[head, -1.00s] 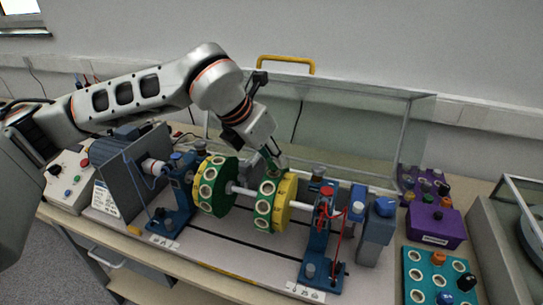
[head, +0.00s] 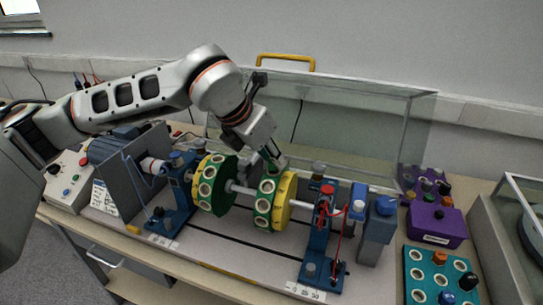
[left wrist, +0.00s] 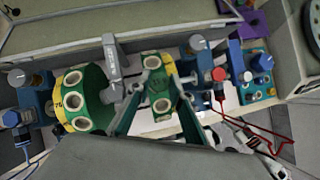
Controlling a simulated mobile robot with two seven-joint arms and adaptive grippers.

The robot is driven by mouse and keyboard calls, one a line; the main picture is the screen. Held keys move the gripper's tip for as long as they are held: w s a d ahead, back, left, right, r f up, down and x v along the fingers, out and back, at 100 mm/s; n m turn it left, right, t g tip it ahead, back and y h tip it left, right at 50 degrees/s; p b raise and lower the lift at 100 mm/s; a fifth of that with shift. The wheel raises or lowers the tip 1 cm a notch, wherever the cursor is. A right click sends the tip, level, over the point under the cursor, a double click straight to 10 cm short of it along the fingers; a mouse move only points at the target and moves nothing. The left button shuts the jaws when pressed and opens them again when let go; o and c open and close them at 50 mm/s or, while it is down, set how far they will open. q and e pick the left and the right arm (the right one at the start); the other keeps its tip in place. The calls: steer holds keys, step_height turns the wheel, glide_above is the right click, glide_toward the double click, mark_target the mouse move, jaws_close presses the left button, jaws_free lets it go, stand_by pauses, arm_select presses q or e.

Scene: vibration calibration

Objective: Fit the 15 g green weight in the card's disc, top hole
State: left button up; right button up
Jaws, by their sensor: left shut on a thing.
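Two green discs with yellow rims and white-ringed holes sit on a shaft: a left disc (head: 216,184) and a right disc (head: 266,208). My left gripper (head: 268,160) is at the top of the right disc, shut on the small green weight (head: 278,163). The weight is at or just above that disc's top edge; I cannot tell whether it is in the top hole. In the left wrist view the right disc (left wrist: 161,118) shows between my fingers and the left disc (left wrist: 88,98) stands beside them. The weight's lower part is hidden. My right gripper is out of view.
Blue bearing stands (head: 319,240) hold the shaft, with red wires at the right one. A teal tray (head: 417,272) and a purple holder (head: 436,222) with knobs lie at the right. A clear cover (head: 365,130) stands open behind. A control box (head: 68,180) is at the left.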

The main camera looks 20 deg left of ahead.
arm_select(q)
steer(key=shift+f+b, duration=0.5)
stand_by(0.3)
steer(key=o, duration=0.8)
steer(key=shift+o, duration=0.2)
steer(key=v, duration=1.2)
